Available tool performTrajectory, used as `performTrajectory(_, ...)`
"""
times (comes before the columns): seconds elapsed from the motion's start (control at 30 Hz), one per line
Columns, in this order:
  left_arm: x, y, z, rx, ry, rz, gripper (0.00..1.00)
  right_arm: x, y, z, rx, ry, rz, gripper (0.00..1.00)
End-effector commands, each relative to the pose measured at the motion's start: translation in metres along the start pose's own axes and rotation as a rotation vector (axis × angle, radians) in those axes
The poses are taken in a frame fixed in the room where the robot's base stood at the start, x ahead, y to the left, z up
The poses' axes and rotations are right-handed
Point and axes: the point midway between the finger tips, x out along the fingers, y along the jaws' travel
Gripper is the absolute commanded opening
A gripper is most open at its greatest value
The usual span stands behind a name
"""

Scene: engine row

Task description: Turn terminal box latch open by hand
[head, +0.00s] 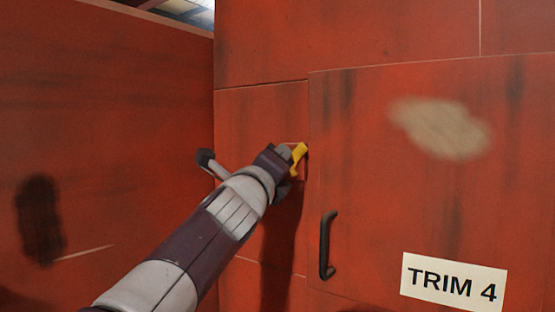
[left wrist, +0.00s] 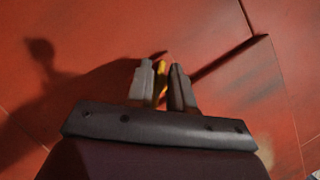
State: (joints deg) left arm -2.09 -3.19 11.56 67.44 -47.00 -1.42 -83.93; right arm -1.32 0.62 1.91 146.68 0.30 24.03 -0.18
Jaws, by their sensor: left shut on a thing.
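The terminal box is a red panelled cabinet with a door (head: 400,200) on its right part. A yellow latch (head: 299,154) sits at the door's left edge, near its top corner. My left gripper (head: 286,152) is at the latch. In the left wrist view the latch (left wrist: 162,84) shows as a thin yellow bar between the two fingers of my left gripper (left wrist: 161,78), which is shut on it. The gripper hides part of the latch. The door looks closed. My right gripper is not in view.
A black door handle (head: 327,245) stands out from the door below the latch. A white label (head: 453,282) reading TRIM 4 is low on the door. A red wall (head: 110,130) stands at the left. A pale worn patch (head: 440,128) marks the door.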

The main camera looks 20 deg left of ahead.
Motion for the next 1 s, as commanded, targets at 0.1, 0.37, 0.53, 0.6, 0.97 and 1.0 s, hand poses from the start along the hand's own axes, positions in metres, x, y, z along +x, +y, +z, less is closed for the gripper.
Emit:
performTrajectory(0.1, 0.0, -0.004, 0.003, -0.099, -0.002, 0.035, 0.0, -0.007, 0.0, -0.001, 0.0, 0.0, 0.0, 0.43)
performTrajectory(0.37, 0.0, -0.003, 0.004, -0.326, -0.002, 0.128, 0.0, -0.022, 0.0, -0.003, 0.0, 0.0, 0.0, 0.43)
performTrajectory(0.53, 0.0, -0.002, 0.004, -0.458, -0.001, 0.182, 0.0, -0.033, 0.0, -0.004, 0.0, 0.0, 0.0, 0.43)
performTrajectory(0.6, 0.0, -0.001, 0.003, -0.505, -0.002, 0.202, 0.0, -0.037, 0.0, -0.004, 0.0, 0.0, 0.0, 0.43)
performTrajectory(0.97, -0.001, 0.002, 0.001, -0.581, -0.001, 0.23, 0.0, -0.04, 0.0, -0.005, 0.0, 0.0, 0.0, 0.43)
performTrajectory(1.0, -0.001, 0.002, 0.001, -0.58, -0.001, 0.23, 0.0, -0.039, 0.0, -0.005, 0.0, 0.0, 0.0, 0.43)
